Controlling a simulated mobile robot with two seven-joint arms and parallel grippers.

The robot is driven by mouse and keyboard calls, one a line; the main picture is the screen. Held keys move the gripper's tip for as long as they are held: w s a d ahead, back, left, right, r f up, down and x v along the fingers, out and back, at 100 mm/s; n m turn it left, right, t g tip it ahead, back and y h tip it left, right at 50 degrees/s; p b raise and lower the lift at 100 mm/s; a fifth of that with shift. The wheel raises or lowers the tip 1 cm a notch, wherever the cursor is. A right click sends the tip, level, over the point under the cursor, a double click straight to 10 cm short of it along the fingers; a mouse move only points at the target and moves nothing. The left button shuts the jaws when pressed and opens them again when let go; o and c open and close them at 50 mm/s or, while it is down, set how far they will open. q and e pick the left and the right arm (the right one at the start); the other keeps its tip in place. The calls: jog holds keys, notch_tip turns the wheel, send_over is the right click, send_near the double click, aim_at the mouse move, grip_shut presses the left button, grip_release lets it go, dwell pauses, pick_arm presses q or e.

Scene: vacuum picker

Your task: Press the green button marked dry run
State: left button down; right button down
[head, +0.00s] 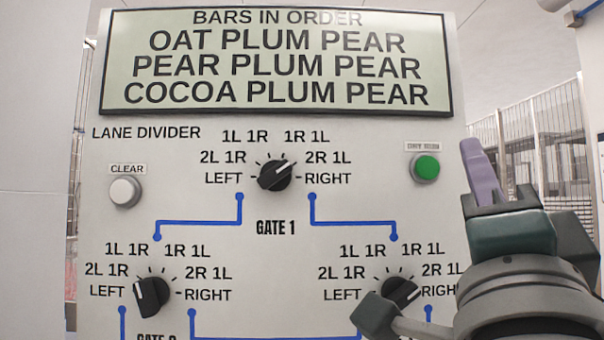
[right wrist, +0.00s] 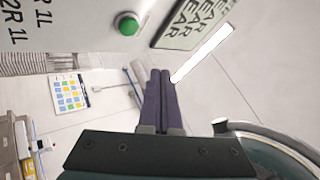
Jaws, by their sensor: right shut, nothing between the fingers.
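The green button (head: 426,168) sits at the upper right of the grey panel, under a small label that reads roughly "dry run". It also shows at the top of the right wrist view (right wrist: 128,24). My right gripper (head: 472,150) is shut and empty, its purple fingers together, to the right of the button in the head view. In the right wrist view the fingertips (right wrist: 160,75) are below the button and apart from it. My left gripper is not in view.
The panel (head: 75,220) also carries a white clear button (head: 125,191), a top dial (head: 275,175), a lower left dial (head: 152,294) and a lower right dial (head: 400,291) partly behind my arm. A display (head: 275,60) spans the top. Fencing (head: 540,140) stands behind.

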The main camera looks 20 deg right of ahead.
aim_at(437, 173)
jog(key=shift+w+d+b, duration=0.25)
jog(key=shift+w, duration=0.75)
jog(key=shift+w+d+b, duration=0.25)
jog(key=shift+w, duration=0.75)
jog(key=shift+w+d+b, duration=0.25)
jog(key=shift+w, duration=0.75)
jog(key=shift+w, duration=0.1)
jog(key=shift+w+d, duration=0.1)
jog(key=shift+w, duration=0.2)
